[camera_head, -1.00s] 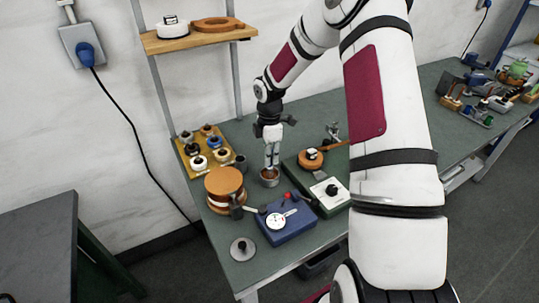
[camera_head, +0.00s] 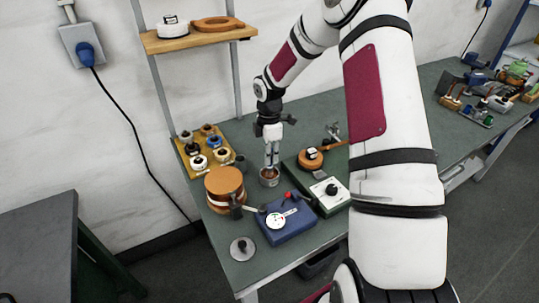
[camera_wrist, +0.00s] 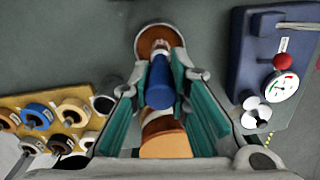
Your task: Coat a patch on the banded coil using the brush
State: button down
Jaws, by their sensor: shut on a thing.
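My gripper (camera_head: 272,160) points down over the small pot (camera_head: 268,183) with brown contents. In the wrist view its teal-padded fingers (camera_wrist: 160,100) are shut on the brush, whose blue handle (camera_wrist: 158,88) shows between them. The brush's tip is hard to make out; it lines up with the pot (camera_wrist: 158,38) in the wrist view, but I cannot tell how deep it sits. The banded coil (camera_head: 225,182), orange-brown with white bands, stands upright left of the pot. It also shows in the wrist view (camera_wrist: 165,142), low between the fingers.
A yellow tray (camera_head: 185,158) of small spools stands behind the coil. A blue box with a dial (camera_head: 290,230) and a green box with a white panel (camera_head: 326,192) stand at right. A metal disc (camera_head: 242,249) lies at the front. An orange round piece (camera_head: 310,158) lies behind the green box.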

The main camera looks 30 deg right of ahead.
jog(key=shift+r+p, duration=0.65)
jog(key=shift+r, duration=2.75)
